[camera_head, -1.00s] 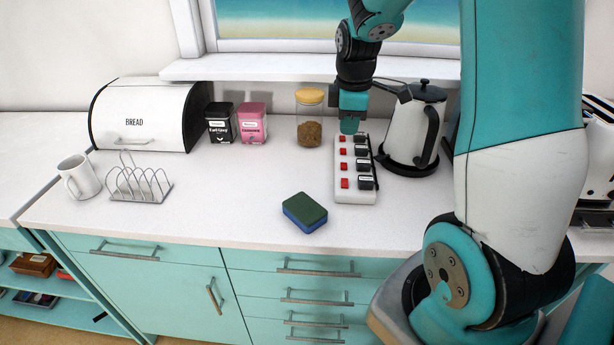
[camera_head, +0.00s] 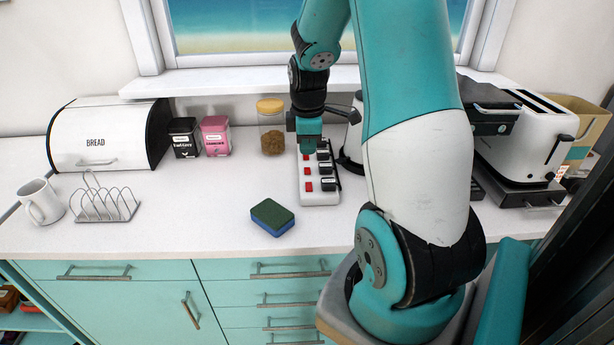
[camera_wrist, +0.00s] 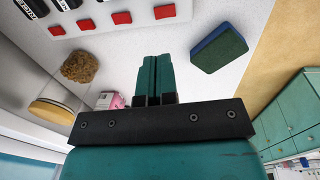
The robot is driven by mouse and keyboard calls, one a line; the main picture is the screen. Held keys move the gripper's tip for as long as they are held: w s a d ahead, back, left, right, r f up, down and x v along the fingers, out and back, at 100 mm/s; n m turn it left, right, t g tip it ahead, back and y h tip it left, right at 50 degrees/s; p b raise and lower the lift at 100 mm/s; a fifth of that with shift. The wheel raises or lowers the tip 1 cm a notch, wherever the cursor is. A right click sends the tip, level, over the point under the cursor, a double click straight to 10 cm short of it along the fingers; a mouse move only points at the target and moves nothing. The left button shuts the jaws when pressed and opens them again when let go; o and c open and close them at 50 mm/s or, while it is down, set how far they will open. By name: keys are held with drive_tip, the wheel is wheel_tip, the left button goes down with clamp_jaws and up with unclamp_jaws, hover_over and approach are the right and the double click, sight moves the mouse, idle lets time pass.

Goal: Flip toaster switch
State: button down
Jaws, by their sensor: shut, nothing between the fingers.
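A white power strip (camera_head: 320,197) lies on the counter, with a column of red switches (camera_head: 309,186) on its left and black labelled plugs on its right. In the wrist view the strip (camera_wrist: 98,14) is at the top edge, with red switches (camera_wrist: 121,18) showing; its labels are too small or cut off to read surely. My gripper (camera_head: 309,146) points down over the strip's far end and hides part of it. In the wrist view its teal fingers (camera_wrist: 157,76) are together and empty. I cannot tell whether they touch a switch. The white toaster (camera_head: 528,140) stands at the right.
A green and blue sponge (camera_head: 272,217) lies left of the strip. A jar (camera_head: 271,128), two tins (camera_head: 215,137), a bread bin (camera_head: 105,135), a toast rack (camera_head: 105,203) and a mug (camera_head: 41,202) stand further left. The kettle (camera_head: 351,150) is mostly behind my arm.

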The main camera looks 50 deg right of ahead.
sight(307, 184)
drive_tip(key=f, duration=0.3)
drive_tip(key=f+p, duration=0.1)
drive_tip(key=f, duration=0.3)
drive_tip(key=d+f, duration=0.1)
drive_tip(key=f, duration=0.2)
drive_tip(key=shift+w+f+p, duration=0.2)
drive_tip(key=shift+w+p, duration=0.2)
